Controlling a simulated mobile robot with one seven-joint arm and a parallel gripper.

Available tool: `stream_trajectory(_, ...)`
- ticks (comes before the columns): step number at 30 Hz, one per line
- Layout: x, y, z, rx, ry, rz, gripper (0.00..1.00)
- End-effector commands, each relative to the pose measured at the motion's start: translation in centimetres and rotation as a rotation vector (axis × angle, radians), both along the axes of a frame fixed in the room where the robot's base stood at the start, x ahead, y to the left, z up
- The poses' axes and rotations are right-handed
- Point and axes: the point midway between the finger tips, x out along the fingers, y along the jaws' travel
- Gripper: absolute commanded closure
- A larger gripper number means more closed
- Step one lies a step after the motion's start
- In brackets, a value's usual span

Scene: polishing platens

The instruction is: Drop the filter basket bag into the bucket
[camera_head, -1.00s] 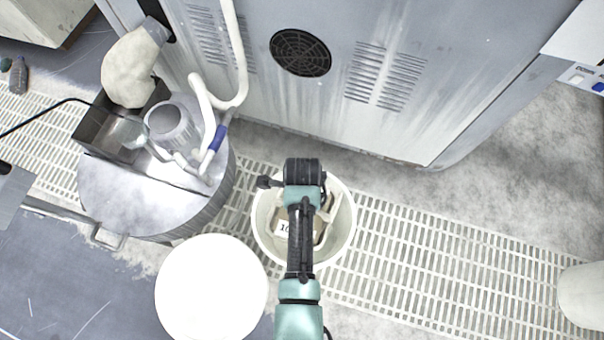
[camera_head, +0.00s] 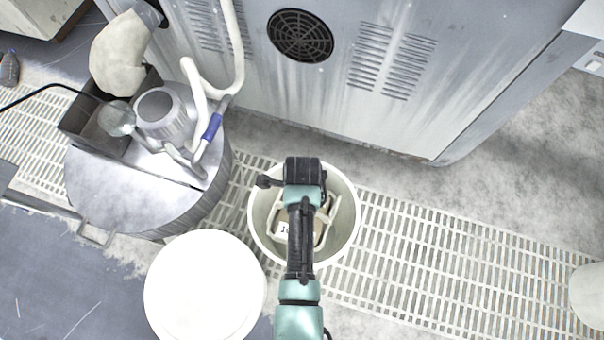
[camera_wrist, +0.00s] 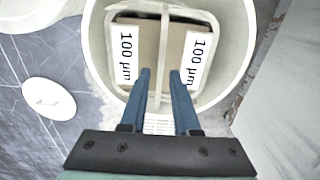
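The filter basket bag, a brown block with "100 µm" labels in a white frame with a handle strip, is inside the white bucket. It shows in the wrist view (camera_wrist: 181,42) and partly in the head view (camera_head: 283,233), where my arm covers much of it. The bucket (camera_head: 353,225) stands on the grating; its rim also shows in the wrist view (camera_wrist: 88,50). My gripper (camera_wrist: 159,72) points down over the bag, its two blue fingers apart with the handle strip between them. I see a gap at the fingertips; whether they touch the frame is unclear.
A grey machine cabinet (camera_head: 340,110) stands behind.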

Motion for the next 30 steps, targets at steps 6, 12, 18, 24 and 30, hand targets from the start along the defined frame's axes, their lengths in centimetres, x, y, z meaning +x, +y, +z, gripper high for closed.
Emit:
stream_trajectory(6,0.0,0.0,0.0,0.0,0.0,0.0,0.46)
stream_trajectory(12,0.0,0.0,0.0,0.0,0.001,0.0,0.46)
stream_trajectory(18,0.0,0.0,2.5,0.0,-0.001,0.001,0.46)
stream_trajectory(24,0.1,0.0,7.1,0.0,-0.003,0.0,0.46)
stream_trajectory(30,0.0,0.0,10.9,0.001,-0.001,0.0,0.46)
